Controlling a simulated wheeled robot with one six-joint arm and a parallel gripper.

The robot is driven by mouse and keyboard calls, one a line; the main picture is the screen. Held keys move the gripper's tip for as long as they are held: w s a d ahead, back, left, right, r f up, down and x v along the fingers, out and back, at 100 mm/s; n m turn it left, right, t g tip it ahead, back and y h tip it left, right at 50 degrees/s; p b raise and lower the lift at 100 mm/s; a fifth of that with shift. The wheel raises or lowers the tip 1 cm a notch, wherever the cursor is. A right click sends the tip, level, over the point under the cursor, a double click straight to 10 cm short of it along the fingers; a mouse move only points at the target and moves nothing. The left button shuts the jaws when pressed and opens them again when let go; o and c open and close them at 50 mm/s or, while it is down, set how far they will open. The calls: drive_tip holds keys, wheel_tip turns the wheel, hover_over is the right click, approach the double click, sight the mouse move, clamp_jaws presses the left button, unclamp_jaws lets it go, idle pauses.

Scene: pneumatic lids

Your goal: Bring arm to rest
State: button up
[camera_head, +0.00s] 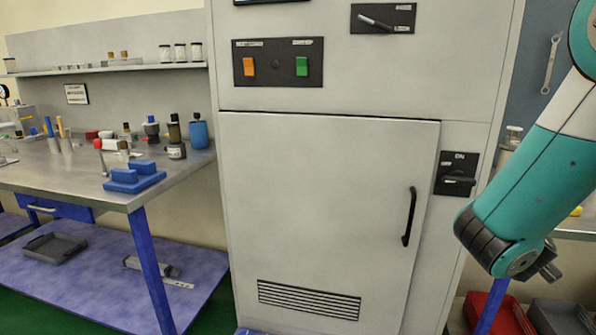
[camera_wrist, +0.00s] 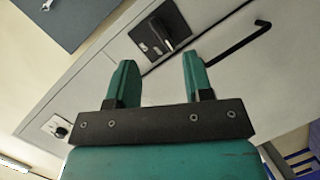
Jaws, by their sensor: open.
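My gripper (camera_wrist: 159,84) shows in the wrist view with its two teal fingers apart and nothing between them. Beyond it stands the grey cabinet (camera_head: 320,200), with a black switch plate (camera_wrist: 157,35) and a black door handle (camera_wrist: 238,45) in the wrist view. In the head view my teal arm (camera_head: 530,190) hangs at the right, in front of the cabinet's right edge. The gripper itself cannot be made out in the head view. The cabinet door (camera_head: 325,215) looks closed, and its black handle (camera_head: 409,216) is upright at the door's right side.
A workbench (camera_head: 110,190) at the left holds bottles, blue blocks (camera_head: 133,176) and tools. A grey tray (camera_head: 54,248) lies on its lower shelf. A red bin (camera_head: 497,315) stands low at the right. A wrench (camera_head: 551,63) hangs on the panel at the upper right.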

drive_tip(key=s+a+r+g+y+p, duration=0.2)
drive_tip(key=s+a+r+g+y, duration=0.1)
drive_tip(key=s+a, duration=0.5)
drive_tip(key=s+a+r+g+y+p, duration=0.3)
drive_tip(key=s+a+r+g+y, duration=0.1)
drive_tip(key=s+a, duration=0.4)
drive_tip(key=s+a+r+g+y+p, duration=0.2)
drive_tip(key=s+a+g+y, duration=0.3)
drive_tip(key=s+a, duration=0.4)
drive_tip(key=shift+s+r+g+p, duration=0.4)
drive_tip(key=shift+s+r+g, duration=0.2)
drive_tip(key=shift+r, duration=0.25)
drive_tip(key=shift+d, duration=0.1)
drive_tip(key=shift+c, duration=0.7)
